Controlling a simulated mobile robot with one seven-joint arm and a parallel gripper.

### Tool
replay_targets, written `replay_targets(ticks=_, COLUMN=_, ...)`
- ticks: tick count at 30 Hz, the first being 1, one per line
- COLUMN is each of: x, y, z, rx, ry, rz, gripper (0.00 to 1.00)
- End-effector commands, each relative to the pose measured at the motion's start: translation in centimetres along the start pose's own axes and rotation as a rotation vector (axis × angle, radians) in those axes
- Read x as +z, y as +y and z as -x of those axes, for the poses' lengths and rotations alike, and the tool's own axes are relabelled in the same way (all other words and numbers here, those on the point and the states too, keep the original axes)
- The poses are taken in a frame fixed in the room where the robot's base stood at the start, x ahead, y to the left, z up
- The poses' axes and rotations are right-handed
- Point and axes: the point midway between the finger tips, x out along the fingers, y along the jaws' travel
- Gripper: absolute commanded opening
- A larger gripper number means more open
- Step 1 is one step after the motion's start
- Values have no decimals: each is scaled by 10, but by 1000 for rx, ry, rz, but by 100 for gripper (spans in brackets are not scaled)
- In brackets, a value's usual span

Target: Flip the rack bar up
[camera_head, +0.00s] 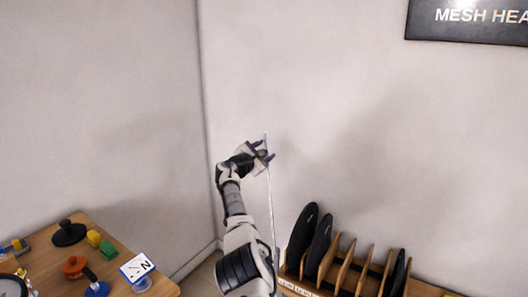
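A thin pale bar (270,205) stands nearly upright at the left end of the wooden rack (346,274). Its lower end is hidden behind my arm and the rack's edge. My gripper (264,151) is high against the wall, at the bar's upper end. Its two dark fingertips show apart, with the top of the bar between or just in front of them. I cannot tell whether they touch the bar.
Dark oval pads (302,238) stand in the rack's left slots, and another dark pad (398,274) is at the right. Several middle slots look empty. A wooden table (53,262) at left holds small coloured items and a card (137,267).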

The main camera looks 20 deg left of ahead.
Motion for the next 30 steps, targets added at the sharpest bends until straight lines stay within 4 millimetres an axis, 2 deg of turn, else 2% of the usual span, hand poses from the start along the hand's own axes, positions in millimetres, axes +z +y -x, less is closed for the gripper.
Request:
replay_targets(ticks=14, x=-6, y=1, z=6, rx=4, ry=6, rz=0, gripper=48)
replay_targets(ticks=26, x=-5, y=1, z=31, rx=6, ry=7, rz=-3, gripper=48)
replay_targets(ticks=30, x=-4, y=0, z=46, rx=5, ry=3, rz=-2, gripper=48)
